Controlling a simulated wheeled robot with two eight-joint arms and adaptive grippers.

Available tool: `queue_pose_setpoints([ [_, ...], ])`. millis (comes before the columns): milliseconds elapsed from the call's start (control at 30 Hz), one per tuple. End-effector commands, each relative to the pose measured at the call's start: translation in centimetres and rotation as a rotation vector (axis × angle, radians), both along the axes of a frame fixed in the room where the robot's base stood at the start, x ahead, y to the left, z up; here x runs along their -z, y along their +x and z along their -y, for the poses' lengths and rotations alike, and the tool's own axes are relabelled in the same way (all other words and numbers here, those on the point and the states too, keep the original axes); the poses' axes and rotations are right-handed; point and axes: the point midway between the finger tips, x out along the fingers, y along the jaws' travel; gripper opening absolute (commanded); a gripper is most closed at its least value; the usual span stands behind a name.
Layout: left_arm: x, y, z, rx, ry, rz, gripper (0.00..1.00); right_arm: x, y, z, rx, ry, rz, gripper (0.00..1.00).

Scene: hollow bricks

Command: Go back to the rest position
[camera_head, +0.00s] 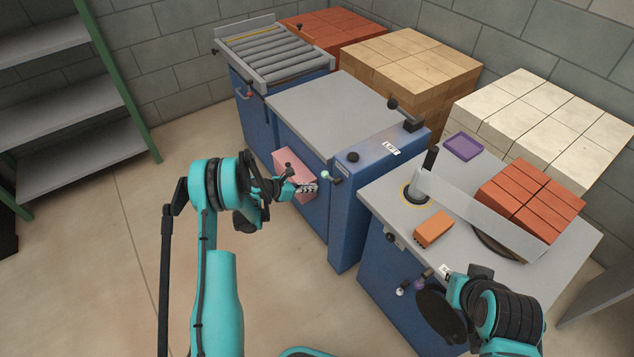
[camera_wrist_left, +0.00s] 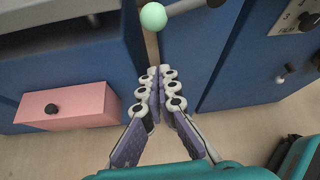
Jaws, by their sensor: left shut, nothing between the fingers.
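My left gripper (camera_head: 306,188) is in front of the blue machine cabinets, close to a pink drawer. In the left wrist view my left gripper (camera_wrist_left: 166,88) has its two fingers together with nothing between them. A pale green knob (camera_wrist_left: 153,16) on a lever is just beyond the fingertips, apart from them; it also shows in the head view (camera_head: 326,175). The pink drawer (camera_wrist_left: 68,107) sticks out of the cabinet to the left of the fingers; it also shows in the head view (camera_head: 290,168). My right arm shows at the lower right, but its fingers are not visible.
A grey worktable (camera_head: 580,236) holds red bricks (camera_head: 531,196), an orange brick (camera_head: 433,229) and a purple tray (camera_head: 462,146). A roller conveyor (camera_head: 275,55) and stacked bricks stand behind. A green-framed shelf (camera_head: 70,120) is at left. The floor (camera_head: 110,270) at left is clear.

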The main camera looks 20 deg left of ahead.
Motion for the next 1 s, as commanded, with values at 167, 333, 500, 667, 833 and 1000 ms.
queue_pose_setpoints([
  [167, -2.3, -2.7, -2.2, -0.001, 0.001, -0.001, 0.0, -1.8, 0.0, 0.0, 0.0, 0.0, 0.0, 0.0],
  [333, -3.2, -4.1, -3.4, 0.0, 0.001, -0.002, 0.0, -2.3, 0.0, 0.0, 0.0, 0.0, 0.0, 0.0],
  [500, -3.4, -4.6, -3.7, 0.003, 0.002, -0.002, 0.0, -2.4, 0.0, 0.0, 0.0, 0.0, 0.0, 0.0],
  [667, -3.7, -4.6, -3.6, 0.009, 0.012, 0.002, 0.0, -2.4, 0.0, 0.0, 0.0, 0.0, 0.0, 0.0],
  [833, -7.2, -4.5, -2.4, 0.087, 0.146, 0.049, 0.0, -2.4, 0.0, 0.0, 0.0, 0.0, 0.0, 0.0],
  [1000, -13.6, -5.8, 0.1, 0.268, 0.424, 0.149, 0.0, -2.4, 0.0, 0.0, 0.0, 0.0, 0.0, 0.0],
])
